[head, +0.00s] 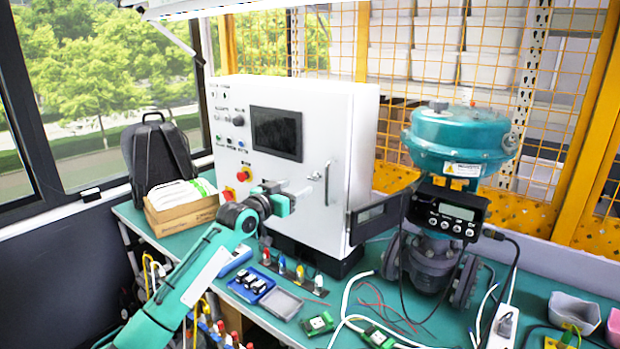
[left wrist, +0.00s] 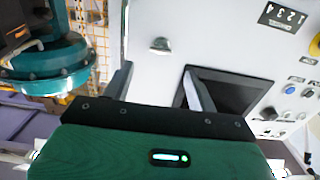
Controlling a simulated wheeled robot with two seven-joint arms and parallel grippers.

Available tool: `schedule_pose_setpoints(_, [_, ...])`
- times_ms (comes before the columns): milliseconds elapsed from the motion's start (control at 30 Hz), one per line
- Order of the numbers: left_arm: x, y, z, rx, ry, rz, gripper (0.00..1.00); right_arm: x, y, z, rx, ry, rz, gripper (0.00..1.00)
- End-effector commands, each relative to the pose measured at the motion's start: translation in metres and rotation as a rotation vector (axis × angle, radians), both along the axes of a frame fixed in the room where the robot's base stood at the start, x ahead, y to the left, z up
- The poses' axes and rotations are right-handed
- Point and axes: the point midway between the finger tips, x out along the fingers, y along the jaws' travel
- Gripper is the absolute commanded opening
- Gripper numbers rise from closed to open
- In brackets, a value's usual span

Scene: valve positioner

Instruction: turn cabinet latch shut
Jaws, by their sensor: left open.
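The white control cabinet (head: 345,130) stands upright on the bench, with a dark screen in its front. A small silver latch (head: 314,176) sits on the front, right of and below the screen. In the left wrist view the latch (left wrist: 160,46) shows as a silver knob on the white panel, beyond my fingers. A slim upright handle (head: 327,184) is near the cabinet's right front edge. My left gripper (head: 291,194) is in front of the cabinet, below the screen and left of the latch. Its fingers (left wrist: 157,85) are apart with nothing between them. My right gripper is not visible.
A teal valve actuator (head: 460,135) with a black positioner (head: 447,212) stands right of the cabinet. A cardboard box (head: 182,208) and black backpack (head: 158,155) are at the left. Small parts, wires and green boards (head: 318,323) lie on the front of the bench.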

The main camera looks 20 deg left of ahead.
Motion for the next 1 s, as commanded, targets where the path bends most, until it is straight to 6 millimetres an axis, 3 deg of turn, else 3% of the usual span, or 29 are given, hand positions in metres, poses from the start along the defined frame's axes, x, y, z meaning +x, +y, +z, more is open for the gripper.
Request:
schedule_pose_setpoints(200, [0.035, -0.012, 0.002, -0.001, 0.001, 0.001, 0.58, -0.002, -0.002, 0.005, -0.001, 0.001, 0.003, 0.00])
schedule_pose_setpoints(400, [0.058, -0.020, 0.001, 0.000, 0.000, 0.001, 0.58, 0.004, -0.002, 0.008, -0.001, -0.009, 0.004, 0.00])
schedule_pose_setpoints(900, [0.069, -0.025, -0.001, 0.001, 0.000, 0.001, 0.58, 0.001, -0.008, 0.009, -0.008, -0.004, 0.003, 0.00])
schedule_pose_setpoints(933, [0.069, -0.025, -0.001, 0.001, 0.000, 0.001, 0.56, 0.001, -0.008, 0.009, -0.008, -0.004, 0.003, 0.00])
schedule_pose_setpoints(1000, [0.069, -0.025, -0.001, 0.001, 0.001, 0.001, 0.42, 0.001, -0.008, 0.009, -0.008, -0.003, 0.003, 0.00])
